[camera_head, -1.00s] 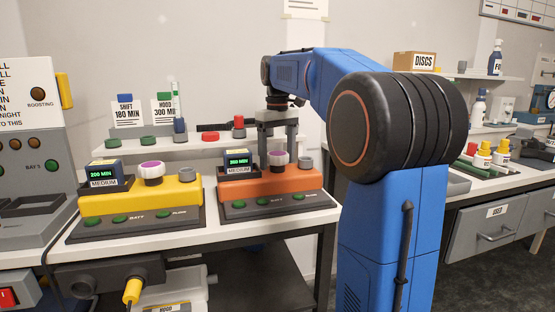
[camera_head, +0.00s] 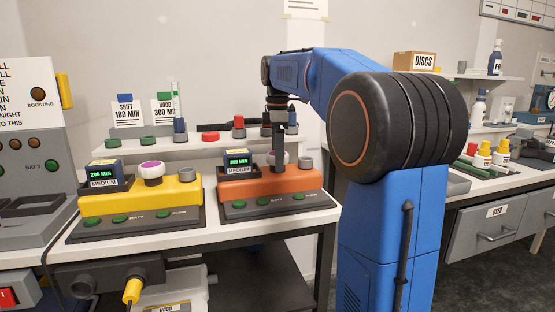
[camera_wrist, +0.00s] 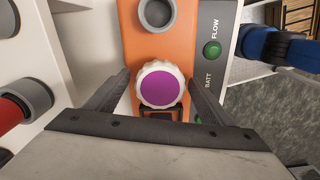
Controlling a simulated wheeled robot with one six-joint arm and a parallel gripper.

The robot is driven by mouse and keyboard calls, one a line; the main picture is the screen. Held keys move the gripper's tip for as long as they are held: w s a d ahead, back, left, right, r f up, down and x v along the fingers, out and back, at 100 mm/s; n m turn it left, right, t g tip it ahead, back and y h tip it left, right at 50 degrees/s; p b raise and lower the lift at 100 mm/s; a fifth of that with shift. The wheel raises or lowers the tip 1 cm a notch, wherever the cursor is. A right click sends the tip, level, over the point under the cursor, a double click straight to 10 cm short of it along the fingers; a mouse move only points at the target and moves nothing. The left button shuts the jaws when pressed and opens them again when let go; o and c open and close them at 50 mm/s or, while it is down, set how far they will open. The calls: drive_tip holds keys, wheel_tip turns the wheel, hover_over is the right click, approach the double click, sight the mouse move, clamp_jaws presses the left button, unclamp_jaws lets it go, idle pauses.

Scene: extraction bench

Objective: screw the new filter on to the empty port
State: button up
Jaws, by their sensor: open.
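The orange unit (camera_head: 235,188) carries a white, ridged filter with a purple top (camera_wrist: 160,87) and, apart from it, an empty grey port (camera_wrist: 156,12) with a dark hole. In the head view the port (camera_head: 305,164) is right of the filter. My gripper (camera_wrist: 160,82) points down over the filter, open, one finger on each side with small gaps visible. In the head view my gripper (camera_head: 278,165) is edge-on and its near finger hides most of the filter. How the filter sits at its base is hidden.
A yellow unit (camera_head: 180,193) with another purple-topped filter (camera_head: 152,171) and a grey port (camera_head: 196,165) stands left. Behind is a shelf (camera_head: 180,145) with coloured caps, a red-topped item (camera_head: 239,127) and a tube. A small display box (camera_head: 237,165) stands close left of my gripper.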

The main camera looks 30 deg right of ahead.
drive_tip(key=n, duration=0.7)
drive_tip(key=shift+n, duration=0.4)
drive_tip(key=c, duration=1.2)
drive_tip(key=m, duration=1.1)
drive_tip(key=shift+m, duration=0.3)
drive_tip(key=o, duration=0.8)
drive_tip(key=shift+m, duration=0.4)
drive_tip(key=shift+c, duration=0.2)
drive_tip(key=o, duration=0.5)
